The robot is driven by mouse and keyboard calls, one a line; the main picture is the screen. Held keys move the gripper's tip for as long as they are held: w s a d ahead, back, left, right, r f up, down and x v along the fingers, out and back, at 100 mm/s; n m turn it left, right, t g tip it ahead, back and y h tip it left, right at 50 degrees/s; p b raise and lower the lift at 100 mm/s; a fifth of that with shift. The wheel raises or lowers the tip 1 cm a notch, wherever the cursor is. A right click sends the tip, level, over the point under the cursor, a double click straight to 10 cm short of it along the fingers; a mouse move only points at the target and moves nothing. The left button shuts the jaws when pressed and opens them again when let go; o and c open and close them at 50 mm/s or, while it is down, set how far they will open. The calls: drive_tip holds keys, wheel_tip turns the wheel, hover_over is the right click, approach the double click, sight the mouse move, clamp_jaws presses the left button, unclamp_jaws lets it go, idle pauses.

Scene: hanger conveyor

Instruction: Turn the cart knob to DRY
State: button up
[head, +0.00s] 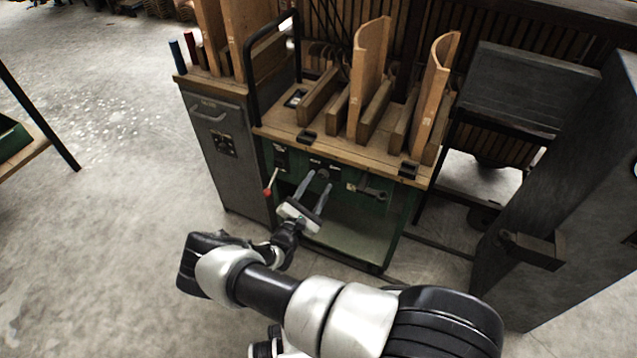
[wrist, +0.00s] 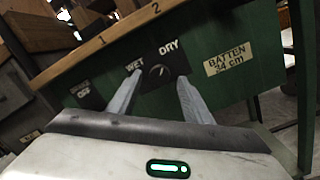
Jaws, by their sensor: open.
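The cart (head: 345,215) has a green front panel under a wooden top. In the wrist view, the dark round knob (wrist: 158,72) sits on a black plate on this panel, with WET at its upper left and DRY at its upper right. A short light mark shows on the knob; it seems to lean up and right, but is too small to read surely. My gripper (wrist: 159,84) is open, with one finger on each side of the knob. Contact cannot be told. In the head view, my gripper (head: 319,180) reaches the panel with nothing visible between its fingers.
A red-tipped lever (head: 268,191) sticks out left of my gripper. A BATTEN label (wrist: 229,57) is right of the knob, and an OFF plate (wrist: 86,96) is left. A grey cabinet (head: 222,150) adjoins the cart's left side. Floor at left is clear.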

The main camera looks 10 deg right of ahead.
drive_tip(key=p+v, duration=0.1)
drive_tip(key=v, duration=1.5)
drive_tip(key=shift+a, duration=0.1)
drive_tip(key=s+d+r+m+g+y, duration=0.15)
drive_tip(key=d+r+m+g, duration=0.25)
drive_tip(key=r+m+g, duration=0.65)
drive_tip(key=s+d+r+m+g, duration=0.25)
drive_tip(key=r+m+g, duration=0.2)
drive_tip(key=r, duration=1.05)
drive_tip(key=s+d+r+m+t+y, duration=0.25)
drive_tip(key=s+r+y, duration=0.25)
drive_tip(key=s+r, duration=0.45)
drive_tip(key=s+d+r+m+t+y, duration=0.2)
drive_tip(key=s+r+m+t+y, duration=0.25)
drive_tip(key=r, duration=0.85)
wheel_tip(320, 180, up, 20)
drive_tip(key=s+g+p, duration=0.1)
drive_tip(key=p, duration=1.9)
drive_tip(key=shift+s+g, duration=0.35)
drive_tip(key=shift+g, duration=0.05)
drive_tip(key=shift+a, duration=0.15)
